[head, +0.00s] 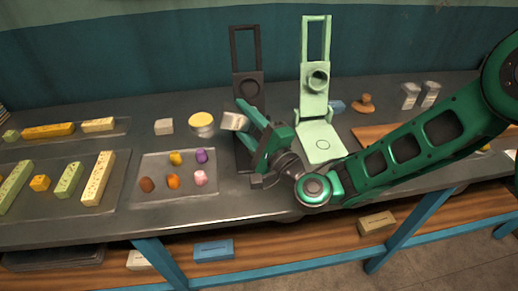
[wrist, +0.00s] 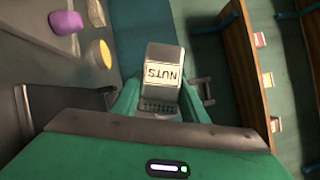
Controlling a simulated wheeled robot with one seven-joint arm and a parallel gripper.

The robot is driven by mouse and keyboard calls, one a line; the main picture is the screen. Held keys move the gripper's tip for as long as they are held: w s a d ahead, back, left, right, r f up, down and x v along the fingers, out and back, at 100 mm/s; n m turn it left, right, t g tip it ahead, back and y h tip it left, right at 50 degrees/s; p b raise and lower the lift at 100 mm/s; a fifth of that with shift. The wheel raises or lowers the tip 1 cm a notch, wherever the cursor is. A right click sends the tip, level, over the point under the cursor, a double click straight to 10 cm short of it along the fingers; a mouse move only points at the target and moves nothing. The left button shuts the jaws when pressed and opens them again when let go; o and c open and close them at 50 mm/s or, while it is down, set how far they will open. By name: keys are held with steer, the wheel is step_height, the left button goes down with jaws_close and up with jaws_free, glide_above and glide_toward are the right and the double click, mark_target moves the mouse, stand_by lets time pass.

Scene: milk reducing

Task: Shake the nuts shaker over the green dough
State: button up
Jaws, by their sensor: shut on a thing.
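The nuts shaker (head: 234,121), a small grey-white box, is in my gripper (head: 250,126). The wrist view shows the shaker (wrist: 165,72) between the green fingers, its NUTS label upside down. In the head view it is tilted, held in front of the dark press. Green bar-shaped pieces, possibly the green dough, lie on the left trays: one bar (head: 15,187) at the far left, one shorter bar (head: 69,180). They are well left of my gripper. I cannot tell which piece is the green dough.
A dark press (head: 245,48) and a light green press (head: 316,100) stand behind my arm. A tray (head: 147,160) of small coloured lumps lies left of my gripper. A yellow-topped bowl (head: 201,122) is close left of the shaker. Two more shakers (head: 409,96) (head: 430,94) stand at the right.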

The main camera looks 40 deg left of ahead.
steer(key=shift+f, duration=0.95)
steer(key=shift+r, duration=1.45)
steer(key=shift+f, duration=1.45)
